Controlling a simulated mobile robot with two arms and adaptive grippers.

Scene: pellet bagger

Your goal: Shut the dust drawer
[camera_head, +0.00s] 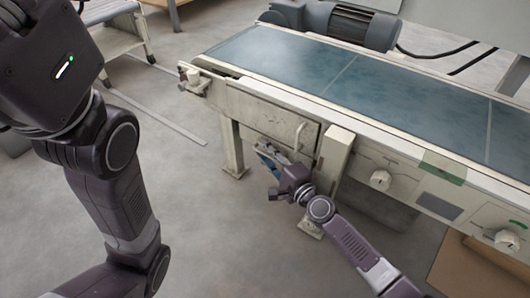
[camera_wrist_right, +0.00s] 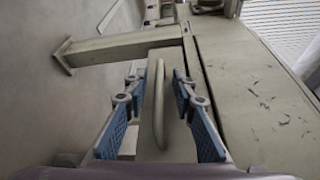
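The dust drawer's cream front (camera_head: 262,115) is on the near side of the conveyor frame, with a thin bar handle (camera_head: 298,136) toward its right end. How far the drawer stands out is hard to judge. My right gripper (camera_head: 270,155) is just below the handle in the head view. In the right wrist view the handle (camera_wrist_right: 159,105) stands between the open blue-padded fingers (camera_wrist_right: 155,112), with gaps showing on both sides. My left arm fills the left of the head view; its fingers are outside the picture.
The conveyor's blue belt (camera_head: 310,65) runs above the drawer. A frame leg (camera_head: 232,148) stands at left. Bare floor lies in front.

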